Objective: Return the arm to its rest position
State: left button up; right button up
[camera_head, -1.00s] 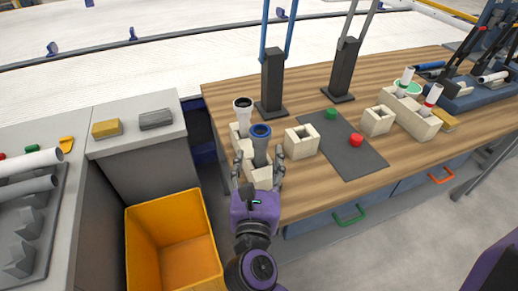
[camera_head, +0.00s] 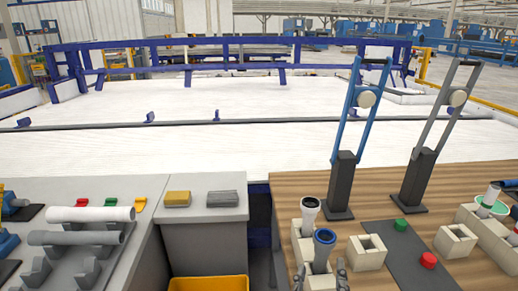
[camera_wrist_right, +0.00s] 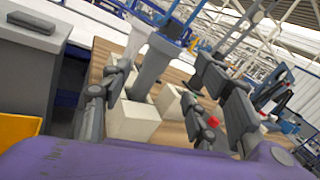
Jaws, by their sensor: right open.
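My right gripper (camera_head: 321,272) shows only by its fingertips at the bottom edge of the head view. Its fingers are spread open on either side of a cream block. A grey pipe with a blue rim (camera_head: 324,251) stands upright in that block, just beyond the fingertips. In the right wrist view the open fingers (camera_wrist_right: 165,80) frame the grey pipe (camera_wrist_right: 152,68); whether they touch it I cannot tell. A white pipe with a dark rim (camera_head: 309,216) stands behind it in another cream block. My right arm is hidden below the head view. My left gripper is not in view.
An empty cream square block (camera_head: 368,252) sits right of the pipes, beside a dark mat (camera_head: 408,262) with green and red knobs. Two lever posts (camera_head: 342,185) rise behind. A yellow bin (camera_head: 208,284) and a grey cabinet (camera_head: 205,208) are left. Open space lies above the bin.

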jog(key=s+a+f+n+g+y+p, duration=0.15)
jog(key=s+f+n+y, duration=0.3)
jog(key=n, duration=0.75)
jog(key=s+a+f+n+y+p, duration=0.1)
jog(key=s+f+n+y+p, duration=0.3)
jog(key=n, duration=0.7)
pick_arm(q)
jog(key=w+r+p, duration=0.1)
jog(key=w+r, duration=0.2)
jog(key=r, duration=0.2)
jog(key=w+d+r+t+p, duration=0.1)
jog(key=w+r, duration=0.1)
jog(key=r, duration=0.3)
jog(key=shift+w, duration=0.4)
pick_arm(e)
jog(key=s+d+f+n+g+h, duration=0.1)
jog(key=s+d+f+n+g, duration=0.3)
jog(key=s+f+n, duration=0.3)
jog(key=s+d+f+n+g+h, duration=0.1)
jog(key=s+d+f+n+g, duration=0.3)
jog(key=s+f, duration=0.5)
jog(key=s+n, duration=0.2)
jog(key=shift+s+n, duration=0.3)
jog(key=shift+n, duration=0.1)
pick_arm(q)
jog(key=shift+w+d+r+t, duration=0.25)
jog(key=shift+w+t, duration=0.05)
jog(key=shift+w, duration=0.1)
